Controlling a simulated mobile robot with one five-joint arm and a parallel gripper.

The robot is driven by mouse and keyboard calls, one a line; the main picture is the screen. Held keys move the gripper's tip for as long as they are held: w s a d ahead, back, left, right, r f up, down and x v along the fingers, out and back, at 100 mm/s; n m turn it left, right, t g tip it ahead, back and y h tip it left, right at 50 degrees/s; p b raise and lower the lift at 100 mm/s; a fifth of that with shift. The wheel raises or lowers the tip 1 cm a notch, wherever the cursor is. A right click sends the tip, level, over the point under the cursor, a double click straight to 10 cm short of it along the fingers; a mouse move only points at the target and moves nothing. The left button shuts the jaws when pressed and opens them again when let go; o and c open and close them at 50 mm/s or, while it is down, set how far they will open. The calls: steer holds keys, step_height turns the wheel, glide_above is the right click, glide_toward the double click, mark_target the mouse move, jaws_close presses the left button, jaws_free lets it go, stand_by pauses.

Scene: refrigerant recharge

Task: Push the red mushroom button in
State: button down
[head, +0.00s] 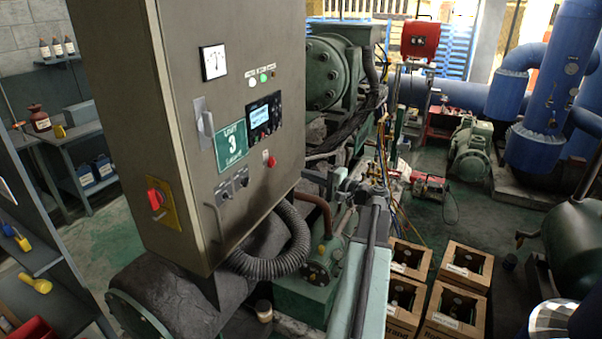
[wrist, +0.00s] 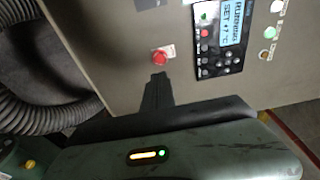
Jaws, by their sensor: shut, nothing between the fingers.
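The red mushroom button (head: 271,162) sits on a pale plate on the front of the grey control cabinet (head: 185,110), low on the right side. In the wrist view the button (wrist: 160,57) shows just beyond the tips of my gripper (wrist: 158,76). My gripper is shut with nothing in it, and its dark fingers point at the cabinet face. The button lies almost in line with the fingertips, a little above them in the picture. I cannot tell how wide the gap is. The button's red cap is fully visible in the wrist view.
A display panel (head: 263,117) and small indicator lights (head: 263,78) are above the button. A red switch on a yellow plate (head: 163,203) is further left. A grey corrugated hose (head: 280,255) hangs below the cabinet. Cardboard boxes (head: 455,312) stand on the floor at right.

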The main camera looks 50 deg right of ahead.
mark_target(274, 162)
steer(key=w, duration=0.7)
steer(key=w+a, duration=0.1)
steer(key=w, duration=0.3)
steer(key=shift+w, duration=0.2)
steer(key=shift+w+a, duration=0.1)
steer(key=shift+w+a, duration=0.1)
steer(key=shift+w, duration=0.5)
steer(key=shift+w+r, duration=0.1)
steer(key=shift+r, duration=0.15)
steer(key=shift+s, duration=0.4)
steer(key=s+d, duration=0.1)
steer(key=s, duration=1.2)
steer(key=shift+s+d+f, duration=0.2)
steer(key=shift+s, duration=0.2)
